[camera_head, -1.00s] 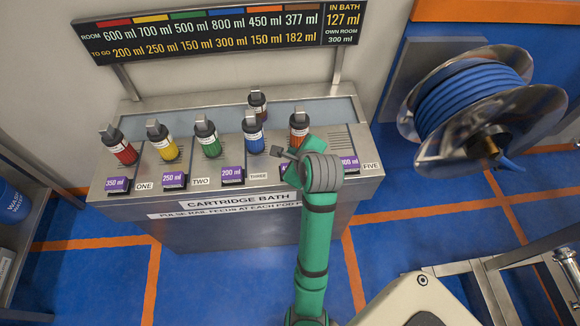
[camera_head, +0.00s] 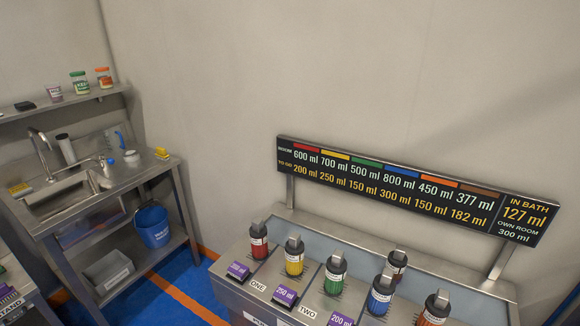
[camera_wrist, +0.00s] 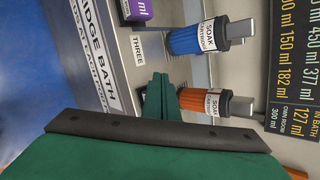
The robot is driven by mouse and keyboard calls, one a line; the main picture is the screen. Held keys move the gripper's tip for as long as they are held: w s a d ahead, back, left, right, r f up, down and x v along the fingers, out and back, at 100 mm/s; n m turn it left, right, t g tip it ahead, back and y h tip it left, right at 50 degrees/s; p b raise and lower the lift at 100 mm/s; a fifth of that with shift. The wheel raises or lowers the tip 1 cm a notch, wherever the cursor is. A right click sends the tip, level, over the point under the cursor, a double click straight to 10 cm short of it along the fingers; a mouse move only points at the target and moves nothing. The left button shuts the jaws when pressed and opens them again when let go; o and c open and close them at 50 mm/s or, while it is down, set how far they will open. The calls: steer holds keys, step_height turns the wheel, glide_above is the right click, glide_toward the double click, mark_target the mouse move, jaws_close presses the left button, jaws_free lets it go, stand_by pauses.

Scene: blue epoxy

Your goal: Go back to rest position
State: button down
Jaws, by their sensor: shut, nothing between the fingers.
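My gripper (camera_wrist: 158,100) shows in the wrist view as green fingers, shut with nothing between them. The fingers point toward the cartridge bath, close beside the orange cartridge (camera_wrist: 205,101); I cannot tell whether they touch. The blue cartridge (camera_wrist: 197,39) stands farther along the row. In the head view my arm and gripper are out of frame. The cartridge bath (camera_head: 405,262) there holds the red (camera_head: 259,243), yellow (camera_head: 294,258), green (camera_head: 334,275), blue (camera_head: 380,294) and orange cartridges, with a brown one (camera_head: 397,264) behind.
A sign board (camera_head: 400,190) stands over the back of the bath. A steel sink bench (camera_head: 90,200) with a blue bucket (camera_head: 152,226) below is at left. Jars stand on a wall shelf (camera_head: 70,102). Blue floor (camera_head: 185,285) shows between bench and bath.

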steer(key=s+a+f+n+t, duration=0.1)
steer(key=s+a+f+n, duration=0.4)
steer(key=a, duration=0.3)
steer(key=s+a+f+n+t, duration=0.1)
steer(key=s+a+f+n, duration=0.2)
steer(key=s+a+n, duration=0.4)
steer(key=s+a+r+n+t+y, duration=0.1)
steer(key=s+a+r+n+t, duration=0.1)
steer(key=s+a+r+n, duration=0.2)
steer(key=s+a+r+n+t+y, duration=0.1)
steer(key=s+a+r+n, duration=0.3)
steer(key=s+n, duration=0.7)
steer(key=s+a+y, duration=0.1)
steer(key=a, duration=0.1)
steer(key=shift+a+t, duration=0.4)
